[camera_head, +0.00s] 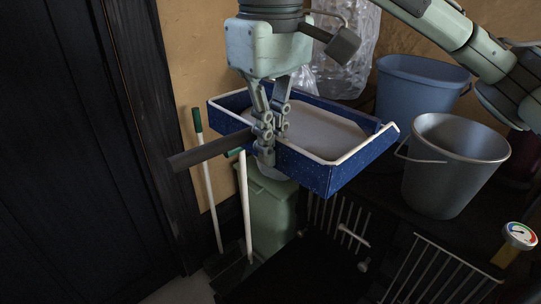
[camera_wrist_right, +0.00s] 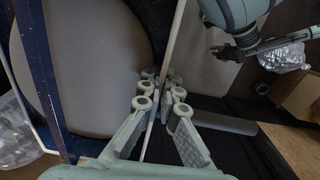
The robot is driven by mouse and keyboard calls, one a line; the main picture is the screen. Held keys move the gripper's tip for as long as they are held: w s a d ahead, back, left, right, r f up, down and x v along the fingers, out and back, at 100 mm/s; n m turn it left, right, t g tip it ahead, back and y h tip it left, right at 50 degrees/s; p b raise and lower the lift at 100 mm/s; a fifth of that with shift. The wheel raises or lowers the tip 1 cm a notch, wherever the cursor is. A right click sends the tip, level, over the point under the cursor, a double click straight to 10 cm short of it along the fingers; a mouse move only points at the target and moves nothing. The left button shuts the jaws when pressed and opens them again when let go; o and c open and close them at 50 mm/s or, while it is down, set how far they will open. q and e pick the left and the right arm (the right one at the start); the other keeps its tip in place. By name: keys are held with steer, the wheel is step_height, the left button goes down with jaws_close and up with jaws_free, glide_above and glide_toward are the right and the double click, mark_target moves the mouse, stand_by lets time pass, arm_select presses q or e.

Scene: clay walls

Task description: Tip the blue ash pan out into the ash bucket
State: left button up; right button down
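The blue ash pan (camera_head: 312,169) has speckled blue walls, a white rim and a dark handle (camera_head: 207,151) pointing left. Grey ash lies in it, and it looks about level. My right gripper (camera_head: 267,140) is shut on its front wall near the handle; the wrist view shows the fingers (camera_wrist_right: 160,98) either side of the white rim. The ash bucket, apparently the grey metal one (camera_head: 447,172), stands upright right of the pan, apart from it. Its inside floor is hidden. My left gripper seems to show at the wrist view's upper right (camera_wrist_right: 258,45), its opening unclear.
A blue plastic bucket (camera_head: 421,88) stands behind the metal one. A green bin (camera_head: 270,220) and long-handled tools (camera_head: 207,190) stand below the pan. Wire racks (camera_head: 335,220) and a round gauge (camera_head: 520,235) are at the lower right. A dark door fills the left.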

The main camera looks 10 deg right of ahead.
steer(key=shift+r, duration=2.85)
steer(key=s+d, duration=1.1)
steer(key=s, duration=0.3)
steer(key=shift+s+d, duration=0.2)
steer(key=shift+s, duration=0.05)
steer(key=shift+w, duration=0.1)
steer(key=w+d, duration=1.3)
steer(key=d, duration=0.4)
steer(key=shift+w, duration=0.15)
stand_by(0.6)
stand_by(0.4)
